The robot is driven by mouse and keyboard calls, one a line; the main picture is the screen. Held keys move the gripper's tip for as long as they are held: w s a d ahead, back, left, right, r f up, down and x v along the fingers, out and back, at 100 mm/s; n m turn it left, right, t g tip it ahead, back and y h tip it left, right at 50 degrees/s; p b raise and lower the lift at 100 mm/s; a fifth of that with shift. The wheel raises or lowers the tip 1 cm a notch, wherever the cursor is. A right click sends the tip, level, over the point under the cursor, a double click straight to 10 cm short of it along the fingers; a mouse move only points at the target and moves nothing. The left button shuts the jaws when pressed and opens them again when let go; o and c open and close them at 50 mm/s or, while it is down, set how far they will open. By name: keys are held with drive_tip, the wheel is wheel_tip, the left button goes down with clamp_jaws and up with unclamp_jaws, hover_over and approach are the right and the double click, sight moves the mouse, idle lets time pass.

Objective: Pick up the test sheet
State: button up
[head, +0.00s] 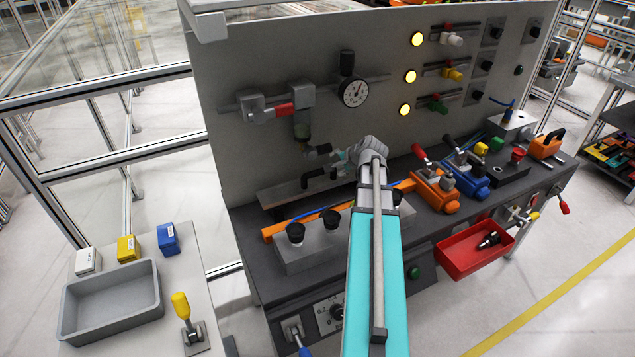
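I cannot make out the test sheet for certain. A flat grey-brown plate (290,192) lies at the foot of the upright panel, behind a grey block with black knobs (313,252), and may be it. My arm reaches from the bottom of the head view to the middle of the bench. My gripper (338,163) is small and partly hidden by my wrist, in front of the panel and near the plate's right end. Whether its fingers are open or shut does not show, and I see nothing clearly held in it.
An orange bar (285,228) runs behind the block. A pressure gauge (354,93) and valves sit on the panel. Orange (436,187) and blue (466,175) clamps stand to the right. A red bin (470,250) hangs in front. A grey tray (110,302) stands at left.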

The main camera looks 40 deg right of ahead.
sight(321, 172)
drive_tip(key=shift+w+f, duration=0.1)
drive_tip(key=shift+f, duration=0.05)
drive_tip(key=b+x, duration=0.5)
drive_tip(key=x, duration=0.1)
drive_tip(key=shift+w+f, duration=0.15)
drive_tip(key=shift+f, duration=0.1)
drive_tip(key=shift+b+x, duration=0.5)
drive_tip(key=shift+x, duration=0.4)
drive_tip(key=shift+r, duration=0.1)
drive_tip(key=shift+w, duration=0.1)
drive_tip(key=b+x, duration=0.2)
drive_tip(key=x, duration=0.1)
drive_tip(key=shift+f+b, duration=0.35)
drive_tip(key=shift+b+x, duration=0.55)
drive_tip(key=shift+x, duration=0.3)
